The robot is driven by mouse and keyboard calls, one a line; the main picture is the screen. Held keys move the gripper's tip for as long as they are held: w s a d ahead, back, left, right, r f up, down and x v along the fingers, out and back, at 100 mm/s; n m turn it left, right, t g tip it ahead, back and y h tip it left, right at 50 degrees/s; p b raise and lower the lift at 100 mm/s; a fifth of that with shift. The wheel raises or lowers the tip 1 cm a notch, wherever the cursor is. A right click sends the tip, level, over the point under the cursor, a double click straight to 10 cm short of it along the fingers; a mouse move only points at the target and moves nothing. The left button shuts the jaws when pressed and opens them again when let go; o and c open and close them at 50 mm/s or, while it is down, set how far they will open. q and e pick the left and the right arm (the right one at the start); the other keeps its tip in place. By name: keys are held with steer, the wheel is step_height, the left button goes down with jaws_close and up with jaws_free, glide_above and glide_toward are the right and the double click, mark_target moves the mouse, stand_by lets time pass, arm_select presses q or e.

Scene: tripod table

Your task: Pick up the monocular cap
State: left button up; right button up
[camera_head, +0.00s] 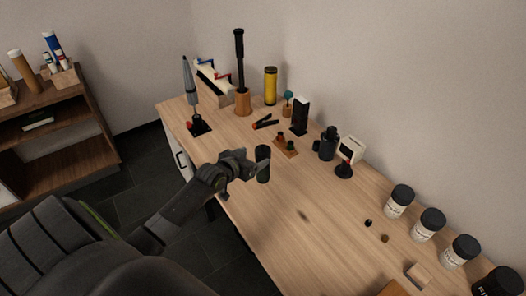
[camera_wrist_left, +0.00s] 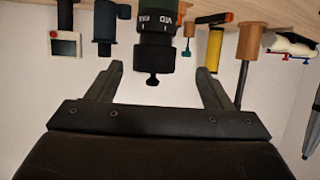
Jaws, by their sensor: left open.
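The monocular (camera_head: 263,170) is a dark green cylinder standing upright near the table's front edge in the head view. In the left wrist view, where the scene is upside down, the monocular (camera_wrist_left: 157,22) has white markings. A black cap with a small knob (camera_wrist_left: 153,62) sits on its end. My left gripper (camera_head: 244,168) is just left of the monocular in the head view. It is open and empty, and in the wrist view the cap shows between its fingertips. I cannot tell the remaining distance. My right gripper is not in view.
Behind the monocular are a small board with knobs (camera_head: 286,147), a dark bottle (camera_head: 327,144), a white screen device (camera_head: 351,149) and a yellow cylinder (camera_head: 270,86). Several labelled jars (camera_head: 428,224) line the right. The wooden tabletop (camera_head: 285,205) in front is mostly clear.

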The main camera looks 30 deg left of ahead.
mark_target(259, 154)
arm_select(q)
steer(key=shift+w+d+p, duration=0.2)
steer(key=shift+w+p, duration=0.1)
steer(key=shift+w, duration=0.25)
steer(key=x, duration=0.3)
steer(key=shift+w+d, duration=0.1)
steer(key=shift+d, duration=0.15)
steer(key=shift+w+f, duration=0.2)
steer(key=shift+w, duration=0.25)
steer(key=c, duration=1)
